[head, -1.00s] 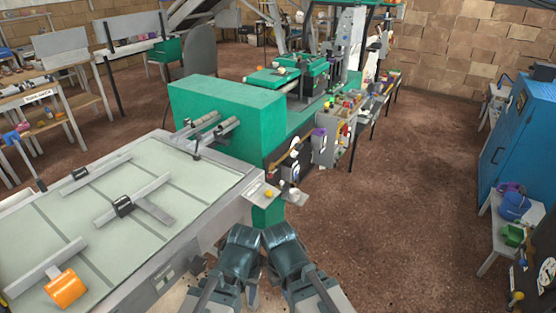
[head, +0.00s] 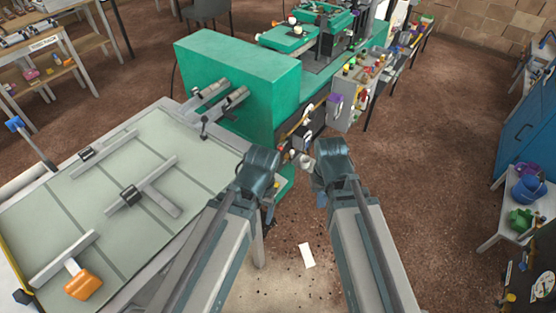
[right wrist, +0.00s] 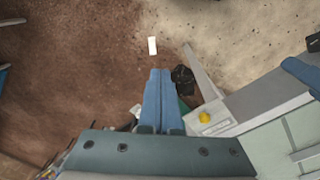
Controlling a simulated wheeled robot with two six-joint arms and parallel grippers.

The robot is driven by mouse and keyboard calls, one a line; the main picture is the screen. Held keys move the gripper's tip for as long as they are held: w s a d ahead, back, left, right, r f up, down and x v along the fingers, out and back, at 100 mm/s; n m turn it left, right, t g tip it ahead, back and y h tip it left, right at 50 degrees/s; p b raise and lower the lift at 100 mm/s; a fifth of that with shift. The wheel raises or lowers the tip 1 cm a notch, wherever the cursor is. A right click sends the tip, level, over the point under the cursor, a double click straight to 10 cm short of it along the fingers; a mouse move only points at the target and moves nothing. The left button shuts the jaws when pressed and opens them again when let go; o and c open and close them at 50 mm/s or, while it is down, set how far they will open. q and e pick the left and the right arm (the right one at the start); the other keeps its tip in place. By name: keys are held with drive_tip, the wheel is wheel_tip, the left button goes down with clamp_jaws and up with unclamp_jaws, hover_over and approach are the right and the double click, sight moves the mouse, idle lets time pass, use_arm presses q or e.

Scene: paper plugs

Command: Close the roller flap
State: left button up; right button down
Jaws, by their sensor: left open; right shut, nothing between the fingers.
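The green machine housing (head: 240,85) stands ahead, with two pale rollers (head: 208,92) sticking out of its near face above the bench. I cannot make out for certain which part is the roller flap, or whether it is open. My left gripper (head: 268,200) is open beside the bench's right corner, its fingers partly hidden by the wrist. My right gripper (head: 320,190) is to its right, over the floor. In the right wrist view its blue fingers (right wrist: 160,85) are shut and empty. Neither gripper visibly touches the machine.
The bench top (head: 125,215) at left carries several metal bars and an orange block (head: 83,284). A white paper slip (head: 306,255) lies on the floor, also seen in the right wrist view (right wrist: 152,46). A yellow knob (right wrist: 204,117) shows there too.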

drive_tip(key=w+d+r+m+p, duration=0.1)
drive_tip(key=w+r+m+p, duration=0.1)
drive_tip(key=w+r+p, duration=0.35)
use_arm(q)
wheel_tip(320, 180, up, 8)
use_arm(e)
drive_tip(key=m+y, duration=0.2)
drive_tip(key=m, duration=0.5)
approach(277, 184)
drive_tip(key=shift+t, duration=0.3)
drive_tip(key=f+b, duration=0.2)
drive_tip(key=b, duration=0.2)
drive_tip(key=f+b, duration=0.2)
drive_tip(key=b, duration=0.3)
drive_tip(key=a+f+b, duration=0.1)
drive_tip(key=f+b, duration=0.1)
drive_tip(key=b, duration=0.2)
drive_tip(key=shift+a+f+b, duration=0.1)
drive_tip(key=shift+f+b, duration=0.2)
drive_tip(key=shift+f, duration=0.1)
use_arm(q)
wheel_tip(277, 184, down, 14)
use_arm(e)
drive_tip(key=shift+f, duration=0.1)
